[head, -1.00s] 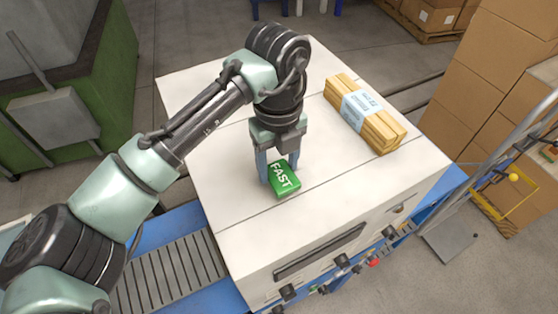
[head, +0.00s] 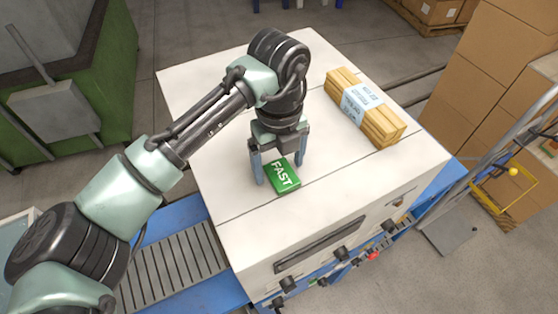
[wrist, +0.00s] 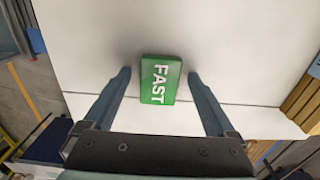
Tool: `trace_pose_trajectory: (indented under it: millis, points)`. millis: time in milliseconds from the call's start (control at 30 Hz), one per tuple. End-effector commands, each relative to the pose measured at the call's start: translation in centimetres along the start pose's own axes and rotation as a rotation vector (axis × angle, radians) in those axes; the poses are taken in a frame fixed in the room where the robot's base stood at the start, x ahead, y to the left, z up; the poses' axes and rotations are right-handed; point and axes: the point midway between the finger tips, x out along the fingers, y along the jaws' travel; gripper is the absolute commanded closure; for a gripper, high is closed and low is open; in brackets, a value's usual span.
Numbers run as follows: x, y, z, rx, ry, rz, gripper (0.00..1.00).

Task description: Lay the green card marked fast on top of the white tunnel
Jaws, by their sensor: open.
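The green card marked FAST (head: 285,179) lies flat on the top of the white tunnel (head: 239,178), near a seam line. It also shows in the wrist view (wrist: 160,80), with its lettering readable. My gripper (head: 279,172) is open, with one finger on each side of the card. In the wrist view there is a gap between the card and both fingers (wrist: 160,78). Nothing is held.
A banded bundle of wood strips (head: 365,108) lies on the tunnel top to the right of my gripper. A roller conveyor (head: 175,262) runs by the tunnel at left. Cardboard boxes (head: 500,90) and a yellow-framed cart (head: 505,192) stand at right.

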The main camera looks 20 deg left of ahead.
Motion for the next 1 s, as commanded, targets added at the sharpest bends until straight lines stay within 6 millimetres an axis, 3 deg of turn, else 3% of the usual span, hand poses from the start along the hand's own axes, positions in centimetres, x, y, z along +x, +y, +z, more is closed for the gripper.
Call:
trace_pose_trajectory:
  millis: [167, 500, 600, 800, 1000]
  points:
    - [-1.4, -0.1, 0.1, 0.000, -0.002, -0.002, 0.09]
    - [-8.9, 0.0, 0.1, -0.001, -0.006, 0.001, 0.09]
    - [-10.4, 0.0, 0.1, 0.000, -0.005, 0.001, 0.09]
    - [-12.0, 0.0, 0.0, -0.001, -0.002, 0.001, 0.09]
    - [-12.3, 0.0, 0.0, 0.000, 0.000, 0.000, 0.09]
